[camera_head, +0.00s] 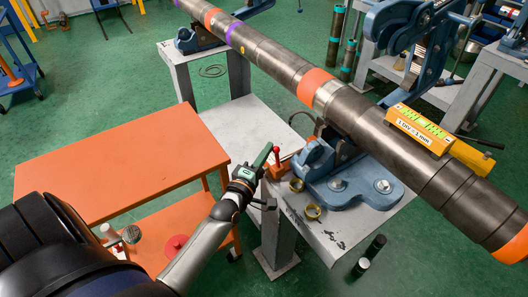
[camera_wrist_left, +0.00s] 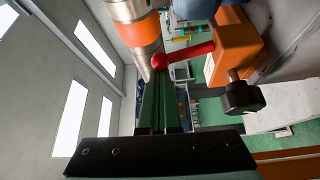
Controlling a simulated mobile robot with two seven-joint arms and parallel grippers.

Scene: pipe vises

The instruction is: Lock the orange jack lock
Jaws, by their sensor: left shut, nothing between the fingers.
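The orange jack lock (camera_head: 279,170) sits on the grey stand at the left end of the blue pipe vise (camera_head: 350,175). Its red ball-ended lever (camera_head: 276,152) stands up in the head view. In the left wrist view the orange lock body (camera_wrist_left: 236,45) is at upper right, with a black knob (camera_wrist_left: 242,97) below it. The red lever (camera_wrist_left: 185,54) reaches left, its ball just beyond my fingertips. My left gripper (camera_head: 265,153) is shut and empty, its green fingers (camera_wrist_left: 160,100) beside the lever; I cannot tell whether they touch it. My right gripper is in neither view.
A long dark pipe (camera_head: 275,62) with orange bands runs diagonally above the stands. A yellow level (camera_head: 420,129) rests on it. An orange cart (camera_head: 120,165) stands left of my arm.

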